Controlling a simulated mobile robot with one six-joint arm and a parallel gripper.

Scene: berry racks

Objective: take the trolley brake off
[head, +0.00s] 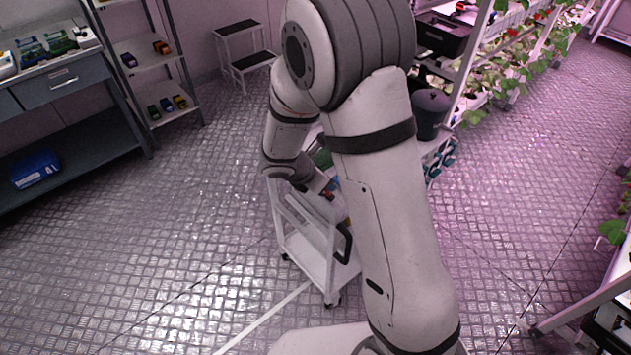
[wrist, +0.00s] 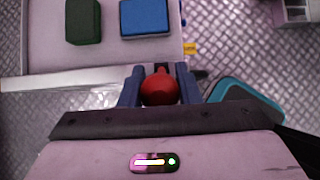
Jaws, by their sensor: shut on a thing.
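The white trolley (head: 305,228) stands on the floor in the middle of the head view, partly hidden behind my arm. In the wrist view its pale top tray (wrist: 100,62) fills the upper left. A round red knob (wrist: 159,90), seemingly the brake lever's, sits just off the tray's edge. My gripper (wrist: 158,76) is shut on the red knob, with one dark finger on each side. The lever below the knob is hidden, so its angle cannot be told. In the head view my gripper (head: 329,194) is small beside the trolley's upper end.
A green block (wrist: 83,21) and a blue block (wrist: 146,18) lie on the tray. A yellow tag (wrist: 190,48) is at its edge. A workbench (head: 60,85) and planted racks (head: 490,75) flank open metal floor.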

